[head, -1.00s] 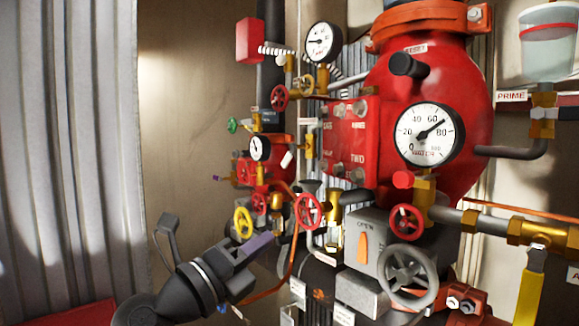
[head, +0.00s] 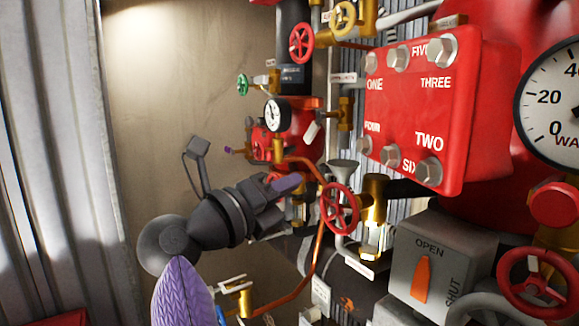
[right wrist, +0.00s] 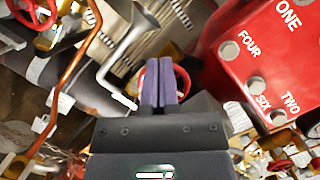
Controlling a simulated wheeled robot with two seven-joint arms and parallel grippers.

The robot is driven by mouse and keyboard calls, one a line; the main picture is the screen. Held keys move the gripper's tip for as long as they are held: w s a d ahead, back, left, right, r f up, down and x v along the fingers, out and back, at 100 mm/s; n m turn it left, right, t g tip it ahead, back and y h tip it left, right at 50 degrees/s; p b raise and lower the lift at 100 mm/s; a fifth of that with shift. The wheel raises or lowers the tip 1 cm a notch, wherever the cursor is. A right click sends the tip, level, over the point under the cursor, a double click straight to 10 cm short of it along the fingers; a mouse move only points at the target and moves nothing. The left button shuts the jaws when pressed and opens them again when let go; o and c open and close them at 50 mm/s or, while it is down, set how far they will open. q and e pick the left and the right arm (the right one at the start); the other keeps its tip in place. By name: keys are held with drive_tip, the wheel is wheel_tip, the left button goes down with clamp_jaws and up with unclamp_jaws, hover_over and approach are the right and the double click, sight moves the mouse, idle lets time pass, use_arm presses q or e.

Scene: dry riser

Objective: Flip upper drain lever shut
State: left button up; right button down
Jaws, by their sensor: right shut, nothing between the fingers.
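My right gripper (head: 287,184) has purple fingers pressed together with nothing between them. In the head view it is left of a red handwheel (head: 340,208) on the brass pipework. In the right wrist view the shut fingertips (right wrist: 159,68) overlap a red wheel (right wrist: 181,82) behind them; I cannot tell whether they touch it. I cannot say for sure which fitting is the upper drain lever. A small purple-tipped brass fitting (head: 230,150) shows left of the far red valve body, and a brass valve with a pale handle (head: 236,284) is low in the view. My left gripper is not in view.
A red bolted plate (head: 430,112) stands at the right, above a grey OPEN/SHUT box (head: 436,262) with an orange pointer. A copper pipe (head: 314,262) and a grey funnel (head: 342,172) crowd the gripper's right. The bare wall at left is clear.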

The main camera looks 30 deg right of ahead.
sight(312, 132)
drive_tip(key=w+d+r+p, duration=0.3)
drive_tip(key=w+d+p, duration=0.2)
drive_tip(key=d, duration=0.2)
drive_tip(key=shift+r, duration=0.4)
drive_tip(key=shift+s, duration=0.1)
